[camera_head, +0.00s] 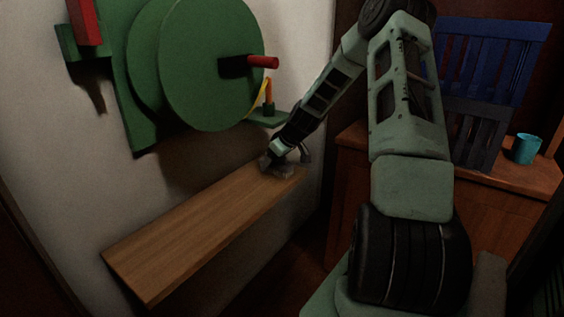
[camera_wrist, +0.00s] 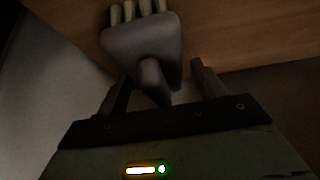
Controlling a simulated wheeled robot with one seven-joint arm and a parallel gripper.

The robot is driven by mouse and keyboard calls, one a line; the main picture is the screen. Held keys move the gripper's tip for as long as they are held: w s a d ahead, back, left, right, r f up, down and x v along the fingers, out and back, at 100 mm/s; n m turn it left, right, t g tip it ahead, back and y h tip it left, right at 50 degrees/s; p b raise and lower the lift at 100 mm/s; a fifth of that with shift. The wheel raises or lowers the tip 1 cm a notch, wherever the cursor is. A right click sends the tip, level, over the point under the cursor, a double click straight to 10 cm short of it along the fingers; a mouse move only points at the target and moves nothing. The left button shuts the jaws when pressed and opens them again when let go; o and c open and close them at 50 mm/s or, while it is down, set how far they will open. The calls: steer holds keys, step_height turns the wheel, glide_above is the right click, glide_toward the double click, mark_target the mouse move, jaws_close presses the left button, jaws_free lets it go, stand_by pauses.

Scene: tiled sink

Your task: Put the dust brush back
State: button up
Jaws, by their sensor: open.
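The dust brush (camera_wrist: 142,43) has a grey head with pale bristles and a short grey handle. In the wrist view its bristles point away from me, over the wooden shelf, and its handle points toward my palm. My gripper (camera_wrist: 160,78) is open, with one finger on each side of the handle; I cannot tell whether either touches it. In the head view the brush (camera_head: 283,173) is a small grey shape at the far right end of the shelf (camera_head: 185,232). My gripper (camera_head: 285,157) is right over it and partly hides it.
A green wall-mounted reel (camera_head: 210,65) with a red handle (camera_head: 262,62) hangs above the shelf, close to my forearm. A wooden cabinet (camera_head: 470,205) at right bears a teal cup (camera_head: 527,149) and a blue slatted object (camera_head: 492,60). Most of the shelf is bare.

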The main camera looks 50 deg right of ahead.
steer(key=v, duration=0.3)
steer(key=shift+s+d+r+p, duration=0.15)
steer(key=shift+s+p, duration=0.15)
steer(key=shift+s, duration=0.25)
steer(key=s+p, duration=0.1)
steer(key=s, duration=1)
steer(key=shift+d, duration=0.35)
